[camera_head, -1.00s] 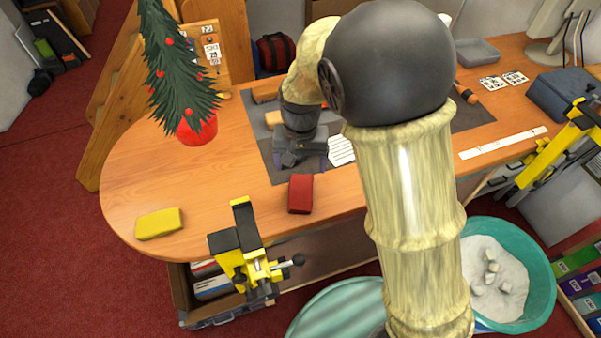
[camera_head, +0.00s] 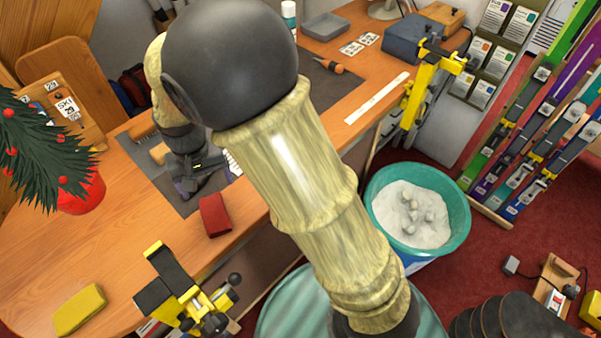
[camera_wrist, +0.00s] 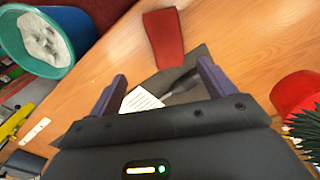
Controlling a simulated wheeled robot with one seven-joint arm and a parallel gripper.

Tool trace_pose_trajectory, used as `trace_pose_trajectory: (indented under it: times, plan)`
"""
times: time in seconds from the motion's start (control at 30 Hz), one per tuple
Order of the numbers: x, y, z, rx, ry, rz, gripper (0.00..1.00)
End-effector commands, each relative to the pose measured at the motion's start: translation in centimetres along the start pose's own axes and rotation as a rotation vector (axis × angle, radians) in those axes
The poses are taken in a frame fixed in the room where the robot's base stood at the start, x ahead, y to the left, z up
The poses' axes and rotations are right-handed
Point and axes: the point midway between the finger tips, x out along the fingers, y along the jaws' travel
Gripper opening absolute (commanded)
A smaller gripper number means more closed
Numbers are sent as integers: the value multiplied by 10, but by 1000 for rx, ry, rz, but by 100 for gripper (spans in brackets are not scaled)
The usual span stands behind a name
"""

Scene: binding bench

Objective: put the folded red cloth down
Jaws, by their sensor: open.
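The folded red cloth (camera_head: 215,214) lies flat on the wooden bench near its front edge, at the edge of the dark mat. It also shows in the wrist view (camera_wrist: 163,38), beyond my fingertips and apart from them. My gripper (camera_head: 190,190) is over the mat, just behind and to the left of the cloth. In the wrist view my gripper (camera_wrist: 160,88) has its two purple fingers wide apart, with nothing held between them. My arm hides part of the bench and mat in the head view.
A yellow folded cloth (camera_head: 79,309) lies at the bench's left. A yellow clamp (camera_head: 185,295) grips the front edge. A small tree in a red pot (camera_head: 82,192) stands at the left. A teal tub (camera_head: 462,215) stands on the floor. Bare wood surrounds the cloth's left side.

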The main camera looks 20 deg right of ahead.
Motion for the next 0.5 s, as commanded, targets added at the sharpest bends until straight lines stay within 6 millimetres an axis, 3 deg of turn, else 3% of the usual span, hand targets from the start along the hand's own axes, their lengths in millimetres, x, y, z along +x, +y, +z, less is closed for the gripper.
trace_pose_trajectory:
  times: [0.27,0.5]
  plan:
    - [-17,102,18,78,70,-28,83]
    - [-27,183,62,127,156,-16,83]
